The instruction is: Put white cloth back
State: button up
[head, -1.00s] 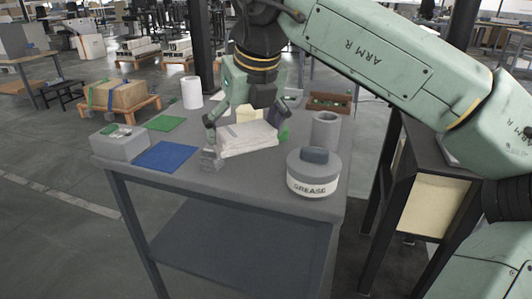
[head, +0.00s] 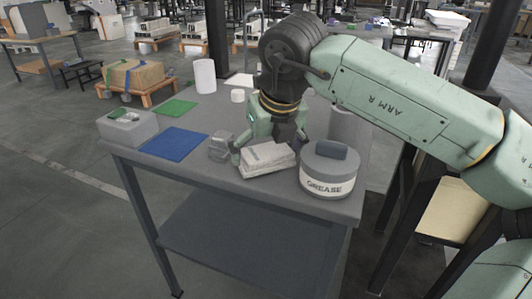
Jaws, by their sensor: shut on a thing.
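The white cloth (head: 267,161) is a folded, layered stack near the front of the grey table (head: 232,186). My gripper (head: 268,151) points down over it, with its fingers at the left and right sides of the cloth, shut on it. The cloth is close to the table top; I cannot tell whether it touches it. Its back part is hidden by my gripper. A blue cloth (head: 174,144) and a green cloth (head: 172,108) lie flat on the left side of the table.
A grease tub (head: 328,172) stands just right of the white cloth. A small clear-grey object (head: 221,147) is close on its left. A grey box (head: 128,128) is at the left edge, a white roll (head: 205,76) at the back, and a grey cylinder (head: 344,123) behind the tub.

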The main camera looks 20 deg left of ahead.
jog(key=shift+f, duration=0.25)
jog(key=shift+f, duration=0.15)
jog(key=shift+f+b, duration=0.15)
jog(key=shift+b, duration=0.15)
jog(key=o, duration=0.8)
jog(key=shift+o, duration=0.2)
jog(key=shift+r+p, duration=0.45)
jog(key=v, duration=1.1)
jog(key=shift+s+r, duration=0.15)
jog(key=shift+r, duration=0.15)
jog(key=shift+d, duration=0.15)
